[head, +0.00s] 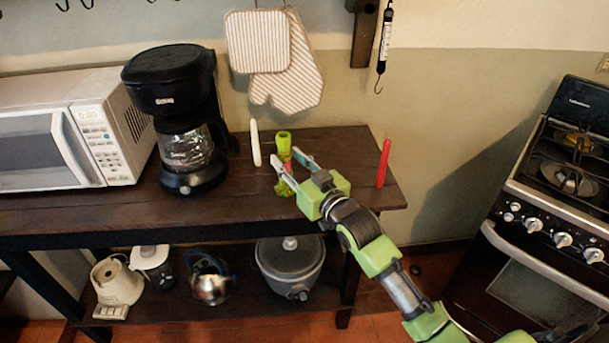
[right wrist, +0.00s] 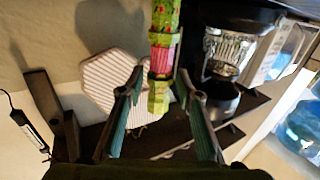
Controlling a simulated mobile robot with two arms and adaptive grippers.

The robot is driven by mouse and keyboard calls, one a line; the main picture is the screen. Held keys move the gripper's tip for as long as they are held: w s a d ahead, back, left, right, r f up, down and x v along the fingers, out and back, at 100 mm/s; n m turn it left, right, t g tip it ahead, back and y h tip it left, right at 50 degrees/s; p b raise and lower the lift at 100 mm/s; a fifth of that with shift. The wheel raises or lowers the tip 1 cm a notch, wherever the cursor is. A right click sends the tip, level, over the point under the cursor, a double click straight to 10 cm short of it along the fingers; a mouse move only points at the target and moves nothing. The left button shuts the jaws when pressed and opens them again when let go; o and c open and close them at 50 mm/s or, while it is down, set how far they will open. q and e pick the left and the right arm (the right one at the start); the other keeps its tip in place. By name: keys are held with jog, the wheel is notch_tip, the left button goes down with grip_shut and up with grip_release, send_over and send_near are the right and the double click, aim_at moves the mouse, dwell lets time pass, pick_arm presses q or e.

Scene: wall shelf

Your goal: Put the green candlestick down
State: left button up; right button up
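The green candlestick (head: 284,143) stands upright on the dark wooden shelf top, near its middle, with a pinkish-red band partway down. My right gripper (head: 287,157) reaches in from the lower right, with one finger on each side of the candlestick. In the right wrist view the candlestick (right wrist: 164,50) lies between the two fingertips of my right gripper (right wrist: 160,72), which are spread with narrow gaps beside it. The fingers look open around it, not closed on it. Part of the candlestick is hidden behind the fingers in the head view. My left gripper is not in view.
A white candle (head: 255,143) stands left of the candlestick and a red candle (head: 383,163) to the right. A coffee maker (head: 170,80) and microwave (head: 60,130) fill the left. Striped potholders (head: 258,42) hang behind. The shelf top (head: 350,150) is clear toward the red candle.

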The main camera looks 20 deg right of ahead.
jog(key=s+d, duration=0.2)
jog(key=s, duration=0.7)
jog(key=shift+s+b, duration=0.3)
jog(key=shift+b, duration=0.05)
